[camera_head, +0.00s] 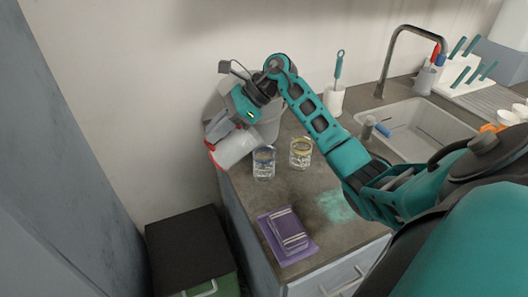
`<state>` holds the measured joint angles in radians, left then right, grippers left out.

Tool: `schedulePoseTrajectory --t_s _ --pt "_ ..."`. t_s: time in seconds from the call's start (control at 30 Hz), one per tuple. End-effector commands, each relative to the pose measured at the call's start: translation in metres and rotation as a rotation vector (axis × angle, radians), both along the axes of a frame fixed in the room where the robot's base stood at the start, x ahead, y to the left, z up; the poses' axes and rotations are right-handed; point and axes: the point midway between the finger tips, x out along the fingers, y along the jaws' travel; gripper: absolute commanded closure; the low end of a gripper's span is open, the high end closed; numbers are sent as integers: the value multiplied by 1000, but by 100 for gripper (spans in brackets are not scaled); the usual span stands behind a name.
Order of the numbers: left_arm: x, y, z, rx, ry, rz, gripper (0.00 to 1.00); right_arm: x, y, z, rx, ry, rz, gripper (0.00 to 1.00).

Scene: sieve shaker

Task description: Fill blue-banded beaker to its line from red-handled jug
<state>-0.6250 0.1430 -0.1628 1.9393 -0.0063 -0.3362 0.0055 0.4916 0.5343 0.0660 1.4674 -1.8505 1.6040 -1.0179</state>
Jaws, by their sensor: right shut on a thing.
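The jug (236,150) is a whitish vessel with red along its left side. It is tilted over the back left of the counter, left of the blue-banded beaker. My right gripper (233,121) is shut on the jug from above; the fingers and the exact grip are partly hidden. The blue-banded beaker (263,165) is clear glass with a blue band and stands upright on the counter, close to the jug's right end. I cannot make out a liquid level or a pour stream. My left gripper is not in view.
A yellow-banded beaker (300,153) stands just right of the blue-banded one. A pale container (270,126) stands behind my right gripper. The sink (415,130) is at the right. A dark bin (185,245) stands below left.

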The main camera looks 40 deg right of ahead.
Motion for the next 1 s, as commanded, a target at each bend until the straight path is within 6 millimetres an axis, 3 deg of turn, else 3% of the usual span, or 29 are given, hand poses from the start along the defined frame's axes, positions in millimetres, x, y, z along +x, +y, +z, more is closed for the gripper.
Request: schedulePoseTrajectory --t_s 1.0 --pt "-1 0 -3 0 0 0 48 -1 -3 1 47 -25 -1 100"
